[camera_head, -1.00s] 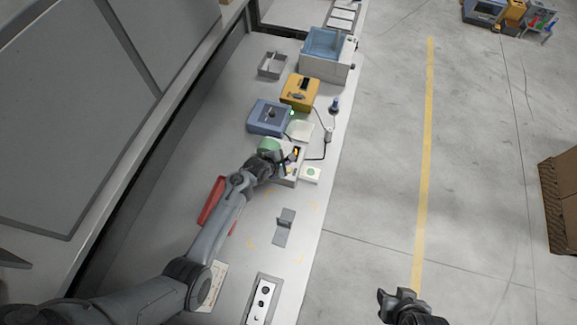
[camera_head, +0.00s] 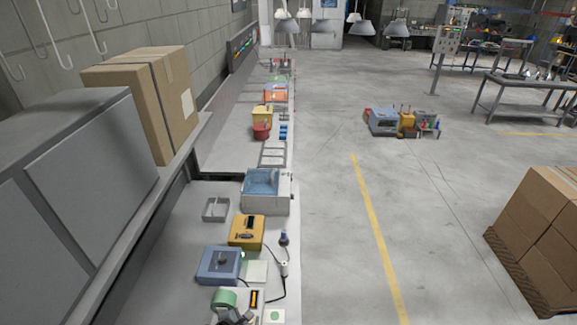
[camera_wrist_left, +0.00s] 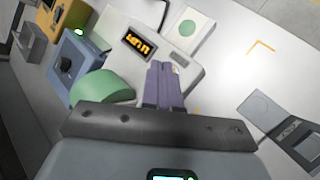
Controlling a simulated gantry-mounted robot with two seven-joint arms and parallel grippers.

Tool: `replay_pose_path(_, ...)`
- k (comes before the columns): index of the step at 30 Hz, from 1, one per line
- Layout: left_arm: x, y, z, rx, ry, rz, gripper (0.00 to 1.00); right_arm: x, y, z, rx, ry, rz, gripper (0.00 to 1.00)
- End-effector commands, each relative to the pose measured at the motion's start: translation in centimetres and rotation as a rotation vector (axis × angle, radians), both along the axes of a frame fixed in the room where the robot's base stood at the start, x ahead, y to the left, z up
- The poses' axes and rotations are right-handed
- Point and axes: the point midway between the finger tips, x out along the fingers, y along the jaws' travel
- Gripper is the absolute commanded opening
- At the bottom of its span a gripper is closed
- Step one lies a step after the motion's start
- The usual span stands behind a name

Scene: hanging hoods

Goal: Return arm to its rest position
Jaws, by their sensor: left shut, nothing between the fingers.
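My left gripper (camera_wrist_left: 164,72) shows in the left wrist view with its two purple fingers shut together and nothing between them. The fingers overlap a light grey device with a small lit display (camera_wrist_left: 138,42); I cannot tell if they touch it. A green rounded part (camera_wrist_left: 98,88) is left of the fingers. In the head view only a dark bit of my left arm shows at the bottom edge, beside the green part (camera_head: 224,298) and the display (camera_head: 254,298). My right gripper is not in view.
A blue box (camera_head: 219,265), a yellow box (camera_head: 246,232) and a blue-topped machine (camera_head: 266,188) stand along the bench. A cable runs by the bench edge. Grey cabinets (camera_head: 75,165) flank the left. The floor to the right is clear up to stacked cartons (camera_head: 535,230).

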Motion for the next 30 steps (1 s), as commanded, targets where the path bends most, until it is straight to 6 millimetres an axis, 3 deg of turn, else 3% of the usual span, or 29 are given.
replay_pose_path(5,-5.8,0.7,-5.1,0.016,0.092,-0.005,0.00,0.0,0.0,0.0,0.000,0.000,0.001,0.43)
replay_pose_path(7,-9.1,1.1,-6.7,0.033,0.120,-0.013,0.00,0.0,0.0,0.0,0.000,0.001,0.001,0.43)
replay_pose_path(10,-13.3,2.0,-7.2,0.071,0.135,-0.021,0.00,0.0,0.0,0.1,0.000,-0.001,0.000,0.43)
replay_pose_path(13,-17.3,2.9,-6.2,0.168,0.144,-0.090,0.00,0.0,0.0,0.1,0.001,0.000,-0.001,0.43)
replay_pose_path(17,-21.7,3.4,-2.8,0.362,0.140,-0.287,0.00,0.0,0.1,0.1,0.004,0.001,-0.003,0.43)
replay_pose_path(21,-25.6,3.3,2.8,0.600,0.119,-0.590,0.00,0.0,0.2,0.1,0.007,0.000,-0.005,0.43)
replay_pose_path(25,-27.8,3.0,8.5,0.796,0.078,-0.888,0.00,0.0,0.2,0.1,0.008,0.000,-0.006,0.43)
replay_pose_path(30,-29.0,2.8,15.3,1.012,-0.001,-1.248,0.00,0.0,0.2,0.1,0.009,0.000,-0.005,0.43)
